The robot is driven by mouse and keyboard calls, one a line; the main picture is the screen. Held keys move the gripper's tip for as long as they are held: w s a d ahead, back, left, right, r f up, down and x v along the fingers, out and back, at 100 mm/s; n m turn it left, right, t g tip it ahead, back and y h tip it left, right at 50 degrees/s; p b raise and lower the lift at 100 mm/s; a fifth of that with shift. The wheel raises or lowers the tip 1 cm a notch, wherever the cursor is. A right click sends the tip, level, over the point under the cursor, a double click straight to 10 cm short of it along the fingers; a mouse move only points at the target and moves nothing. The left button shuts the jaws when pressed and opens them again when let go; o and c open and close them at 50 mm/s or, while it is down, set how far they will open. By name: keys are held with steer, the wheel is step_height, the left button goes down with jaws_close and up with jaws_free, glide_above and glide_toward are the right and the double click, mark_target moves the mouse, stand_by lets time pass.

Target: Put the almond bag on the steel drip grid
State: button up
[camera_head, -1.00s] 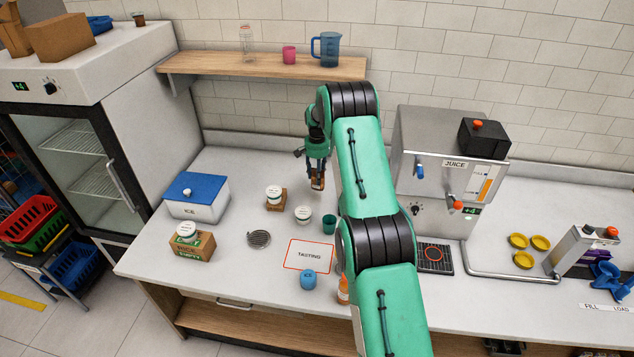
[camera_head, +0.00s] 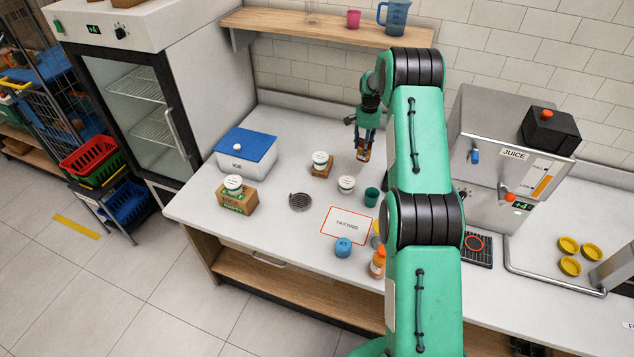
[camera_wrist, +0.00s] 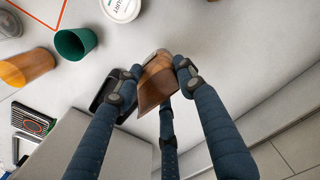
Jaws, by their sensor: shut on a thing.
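My gripper (camera_head: 366,138) is shut on a small brown bag (camera_head: 363,155), which I take for the almond bag, and holds it above the back of the counter. In the wrist view my gripper (camera_wrist: 157,88) has its fingers around the brown bag (camera_wrist: 158,82), which looks tilted. A dark drip tray (camera_head: 477,250) with a red ring lies in front of the juicer.
A white-lidded cup (camera_head: 346,184), a green cup (camera_head: 371,197) and a tasting card (camera_head: 345,226) stand or lie right of the round grid. A brown box (camera_head: 237,200) and a blue-lidded ice box (camera_head: 246,154) are to its left. The juicer (camera_head: 503,150) stands at right.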

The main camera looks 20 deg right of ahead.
steer(key=s+a+f+b, duration=0.1)
steer(key=s+a+b, duration=0.1)
steer(key=s+a, duration=0.4)
steer(key=s+a+f+n+b, duration=0.1)
steer(key=s+a+b, duration=0.2)
steer(key=s+a, duration=0.4)
steer(key=s+a+f+n+b, duration=0.1)
steer(key=s+a+b, duration=0.2)
steer(key=a, duration=1.7)
steer(key=s, duration=0.3)
steer(key=shift+s+a+f, duration=0.3)
steer(key=shift+s+f, duration=0.1)
steer(key=b, duration=0.2)
glide_above(299, 201)
steer(key=shift+d+f, duration=0.1)
steer(key=shift+f, duration=0.65)
steer(key=shift+f+b, duration=0.55)
steer(key=shift+f, duration=1.2)
steer(key=shift+f, duration=0.1)
